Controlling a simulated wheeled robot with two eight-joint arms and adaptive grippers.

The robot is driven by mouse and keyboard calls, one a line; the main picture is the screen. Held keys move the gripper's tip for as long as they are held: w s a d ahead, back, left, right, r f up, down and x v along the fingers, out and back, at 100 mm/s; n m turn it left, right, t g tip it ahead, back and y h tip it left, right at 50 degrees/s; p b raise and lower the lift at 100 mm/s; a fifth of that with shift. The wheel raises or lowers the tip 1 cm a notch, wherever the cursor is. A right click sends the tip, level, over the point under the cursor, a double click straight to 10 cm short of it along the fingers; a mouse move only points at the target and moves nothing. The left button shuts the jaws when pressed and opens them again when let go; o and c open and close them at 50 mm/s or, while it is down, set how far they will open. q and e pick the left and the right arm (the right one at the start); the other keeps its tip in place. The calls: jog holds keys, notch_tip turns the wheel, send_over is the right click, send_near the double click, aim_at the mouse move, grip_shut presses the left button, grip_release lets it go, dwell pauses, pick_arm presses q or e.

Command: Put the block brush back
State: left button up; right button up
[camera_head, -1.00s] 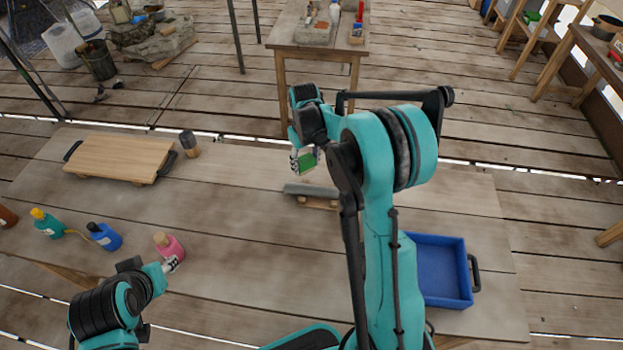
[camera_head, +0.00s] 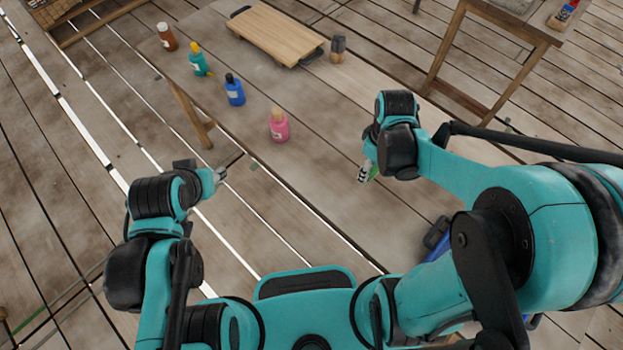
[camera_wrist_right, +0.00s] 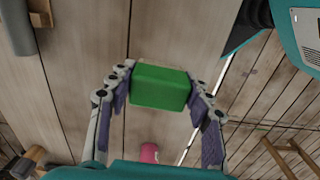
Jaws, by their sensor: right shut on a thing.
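The block brush shows as a green block (camera_wrist_right: 159,87) between the fingers of my right gripper (camera_wrist_right: 158,88) in the right wrist view. My right gripper is shut on it, with purple-lined fingers on either side. In the head view my right gripper (camera_head: 368,174) is right of the pink bottle, and only a sliver of the green block (camera_head: 374,172) shows beside its fingers. My left gripper (camera_head: 219,176) is left of and below the pink bottle, beyond the table's near edge in the picture; its fingers are too small to tell open from shut.
A pink bottle (camera_head: 278,126), blue bottle (camera_head: 234,91), teal bottle (camera_head: 198,62) and brown bottle (camera_head: 167,38) stand on the table. A wooden board (camera_head: 272,34) and a dark-topped block (camera_head: 337,50) are behind. My right arm mostly hides a blue tray (camera_head: 441,254).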

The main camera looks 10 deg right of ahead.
jog(key=shift+a+f+b, duration=0.35)
jog(key=shift+a+f, duration=0.3)
jog(key=shift+a, duration=0.25)
jog(key=b, duration=0.4)
send_over(331, 175)
notch_tip(331, 175, down, 6)
jog(key=shift+f, duration=0.1)
jog(key=shift+f+b, duration=0.7)
jog(key=shift+f, duration=1.3)
jog(key=shift+r, duration=0.1)
jog(key=shift+s, duration=0.1)
jog(key=o, duration=1.2)
jog(key=shift+f, duration=0.2)
jog(key=shift+r, duration=0.15)
